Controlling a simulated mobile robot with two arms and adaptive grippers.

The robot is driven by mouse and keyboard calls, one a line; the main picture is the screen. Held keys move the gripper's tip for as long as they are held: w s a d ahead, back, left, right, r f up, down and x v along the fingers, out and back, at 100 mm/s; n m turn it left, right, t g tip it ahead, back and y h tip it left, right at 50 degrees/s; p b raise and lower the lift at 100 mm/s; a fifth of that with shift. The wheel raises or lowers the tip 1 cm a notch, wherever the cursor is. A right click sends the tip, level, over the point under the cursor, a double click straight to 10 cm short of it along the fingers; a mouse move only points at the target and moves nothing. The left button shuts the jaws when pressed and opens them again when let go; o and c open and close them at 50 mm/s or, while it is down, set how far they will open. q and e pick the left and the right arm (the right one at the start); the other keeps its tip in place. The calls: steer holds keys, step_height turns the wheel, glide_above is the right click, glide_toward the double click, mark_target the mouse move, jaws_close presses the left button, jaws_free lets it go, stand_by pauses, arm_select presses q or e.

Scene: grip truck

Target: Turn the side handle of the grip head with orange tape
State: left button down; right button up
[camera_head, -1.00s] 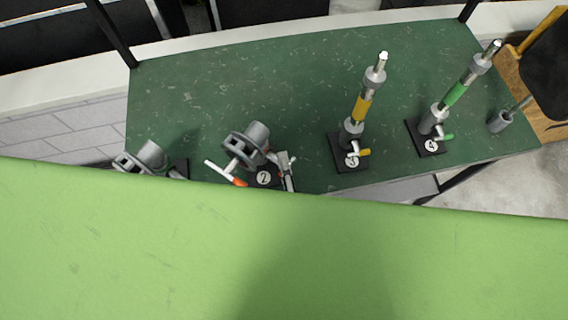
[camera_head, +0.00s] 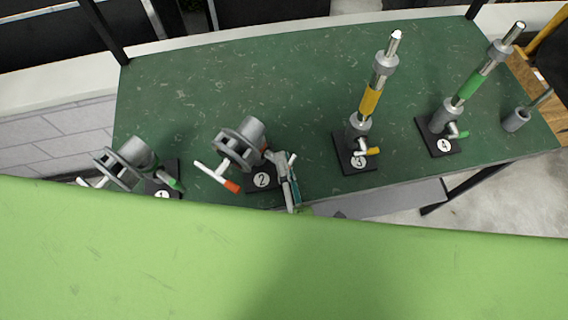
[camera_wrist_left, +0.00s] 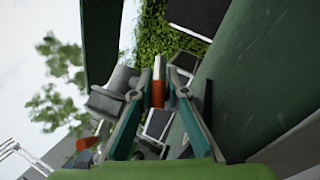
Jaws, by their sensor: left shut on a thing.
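The grip head with orange tape (camera_head: 240,148) stands on the black base numbered 2 near the table's front edge. One of its handles, white with an orange end (camera_head: 231,186), sticks out to the lower left. My left gripper (camera_head: 281,158) is at its right side. In the left wrist view my left gripper (camera_wrist_left: 158,88) is shut on the side handle (camera_wrist_left: 158,68), which is white-tipped with an orange-red band, between the teal fingers. The grey grip head (camera_wrist_left: 110,95) shows to the left there. My right gripper is not in view.
The green table (camera_head: 290,80) also holds a grip head on base 1 (camera_head: 130,155) at left, an upright yellow-taped one (camera_head: 369,100) on base 3, and a green-taped one (camera_head: 468,85) on base 4. A small grey part (camera_head: 516,120) stands at right. The table's back middle is clear.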

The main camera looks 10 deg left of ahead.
arm_select(q)
steer(key=shift+r, duration=0.1)
steer(key=c, duration=1.4)
jaws_free()
steer(key=shift+o, duration=0.2)
step_height(320, 180, up, 10)
steer(key=shift+f, duration=0.1)
